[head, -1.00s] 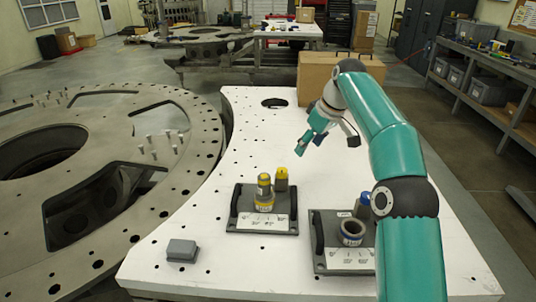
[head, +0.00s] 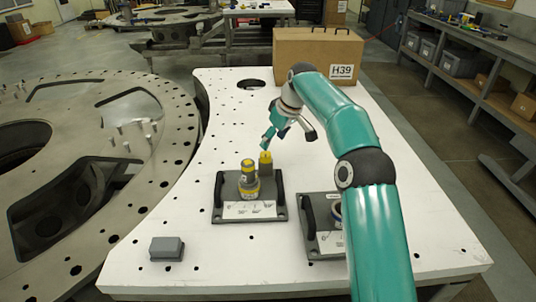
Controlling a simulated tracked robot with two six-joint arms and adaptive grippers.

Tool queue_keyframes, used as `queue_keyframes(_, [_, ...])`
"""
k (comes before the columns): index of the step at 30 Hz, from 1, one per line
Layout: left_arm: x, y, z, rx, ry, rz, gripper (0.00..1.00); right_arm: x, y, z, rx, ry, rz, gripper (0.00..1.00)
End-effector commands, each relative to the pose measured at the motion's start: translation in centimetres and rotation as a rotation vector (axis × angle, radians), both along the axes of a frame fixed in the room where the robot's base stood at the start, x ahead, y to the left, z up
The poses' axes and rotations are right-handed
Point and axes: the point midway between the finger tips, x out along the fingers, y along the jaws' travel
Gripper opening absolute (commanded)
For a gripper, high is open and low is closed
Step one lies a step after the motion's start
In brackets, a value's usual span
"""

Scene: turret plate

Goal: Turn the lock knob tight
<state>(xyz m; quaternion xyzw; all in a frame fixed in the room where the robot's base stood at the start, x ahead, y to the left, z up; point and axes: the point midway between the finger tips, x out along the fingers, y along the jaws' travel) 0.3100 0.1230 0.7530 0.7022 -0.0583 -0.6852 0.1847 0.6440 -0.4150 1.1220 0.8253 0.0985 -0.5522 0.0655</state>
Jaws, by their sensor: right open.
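A grey fixture plate (head: 229,215) with dark handles and a white label stands on the white table. On it are a grey and yellow cylinder assembly (head: 249,183) and, behind it to the right, a yellow-topped knob (head: 266,168). I cannot tell for sure which part is the lock knob. My right gripper (head: 264,146) is open, points down, and is just above and behind the yellow-topped knob; its fingers seem empty. Whether it touches the knob is unclear. My left gripper is out of view.
A second fixture plate (head: 328,243) is partly hidden behind my right arm. A small grey block (head: 167,248) lies at the table's (head: 215,135) front left. A cardboard box marked H39 (head: 318,54) stands at the back. A large metal ring plate (head: 172,120) is at left.

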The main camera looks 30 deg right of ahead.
Motion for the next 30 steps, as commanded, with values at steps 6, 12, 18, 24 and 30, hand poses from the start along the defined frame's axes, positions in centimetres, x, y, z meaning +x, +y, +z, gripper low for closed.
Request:
queue_keyframes(6, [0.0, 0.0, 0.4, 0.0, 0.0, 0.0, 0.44, 1.7, 0.4, -4.1, 0.001, 0.003, 0.001, 0.64])
queue_keyframes(12, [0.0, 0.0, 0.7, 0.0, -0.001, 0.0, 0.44, 2.6, 0.7, -6.3, 0.001, 0.001, 0.0, 0.64])
queue_keyframes(18, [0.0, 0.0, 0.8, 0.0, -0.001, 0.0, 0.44, 2.9, 0.8, -7.1, 0.0, 0.0, 0.001, 0.64])
queue_keyframes(24, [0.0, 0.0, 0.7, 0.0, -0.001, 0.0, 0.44, 2.9, 0.7, -7.1, 0.0, 0.0, 0.001, 0.64])
queue_keyframes(30, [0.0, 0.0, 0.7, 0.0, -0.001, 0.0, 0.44, 2.9, 0.7, -7.1, 0.0, 0.0, 0.0, 0.32])
